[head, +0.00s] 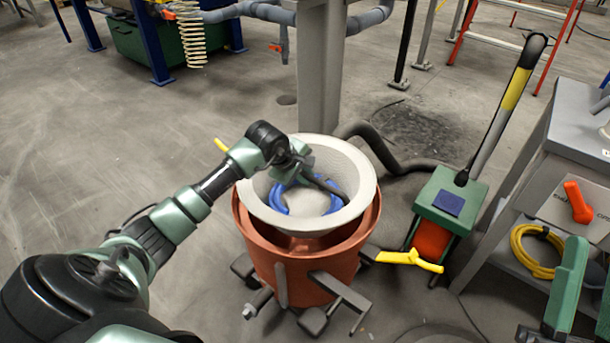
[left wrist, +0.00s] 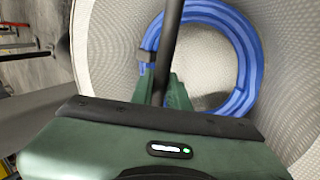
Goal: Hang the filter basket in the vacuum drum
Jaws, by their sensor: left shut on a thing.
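The filter basket (head: 360,170) is a pale, mesh-walled bowl with a wide rim, upright at the red-brown vacuum drum (head: 290,270). Its rim stands above the drum rim, and its lower part is inside the drum. I cannot tell whether it rests there. My left gripper (head: 300,172) is shut on the basket's dark bar, which crosses the opening. The left wrist view shows the bar (left wrist: 168,45) between the fingers and the mesh wall (left wrist: 110,45) beyond. Two green finger-like parts at the lower right edge look like my right gripper (head: 590,290), apart and cut off by the frame.
A blue ring (head: 277,198) lies inside the basket. A green and orange unit (head: 450,200) with a tall handle stands right of the drum. A yellow lever (head: 410,261) sticks out between them. A grey bench (head: 570,140) is at the right. A post (head: 320,70) rises behind the drum.

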